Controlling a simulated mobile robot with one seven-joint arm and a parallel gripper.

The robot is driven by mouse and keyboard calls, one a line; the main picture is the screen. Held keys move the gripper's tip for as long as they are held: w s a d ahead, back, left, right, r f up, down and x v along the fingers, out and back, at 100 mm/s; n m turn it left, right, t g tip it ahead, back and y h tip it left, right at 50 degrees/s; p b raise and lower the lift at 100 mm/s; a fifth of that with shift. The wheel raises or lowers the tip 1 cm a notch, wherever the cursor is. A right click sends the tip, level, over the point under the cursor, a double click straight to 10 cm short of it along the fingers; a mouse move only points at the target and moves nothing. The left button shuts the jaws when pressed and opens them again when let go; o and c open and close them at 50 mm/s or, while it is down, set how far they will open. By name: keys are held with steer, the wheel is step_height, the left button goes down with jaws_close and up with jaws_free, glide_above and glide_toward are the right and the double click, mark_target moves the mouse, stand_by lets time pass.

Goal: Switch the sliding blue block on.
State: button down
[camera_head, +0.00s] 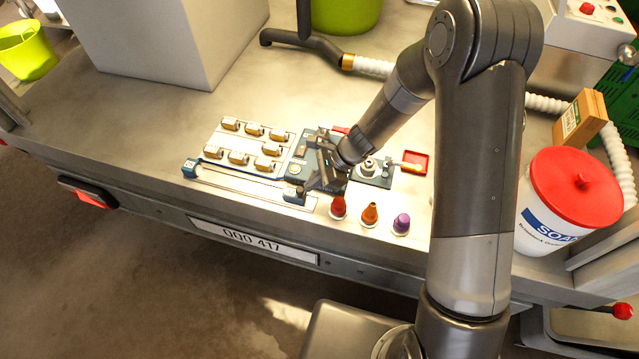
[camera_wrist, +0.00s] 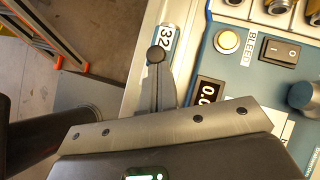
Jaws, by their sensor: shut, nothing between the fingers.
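A long pale rail (camera_head: 240,182) runs along the front of the panel. One blue block (camera_head: 190,168) is at its left end and another blue block (camera_head: 293,196) at its right end; I cannot tell from the picture which one slides. My gripper (camera_head: 322,184) is shut and empty, low over the panel just right of the right block.
Bottles with red, orange and purple tops (camera_head: 369,214) stand right of my gripper. A blue control panel (camera_head: 305,160) with a BLEED button (camera_wrist: 228,41) and rocker switch (camera_wrist: 279,51) lies behind. A soap tub (camera_head: 545,215) stands farther right. The bench left of the rail is clear.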

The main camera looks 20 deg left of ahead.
steer(key=a, duration=2.1)
steer(key=shift+a, duration=0.25)
steer(key=shift+s, duration=0.1)
steer(key=d, duration=0.1)
steer(key=w+d, duration=0.2)
steer(key=d, duration=0.1)
steer(key=shift+w+r, duration=0.15)
steer(key=shift+r, duration=0.25)
steer(key=v, duration=0.9)
steer(key=shift+r, duration=0.4)
steer(key=shift+d, duration=0.1)
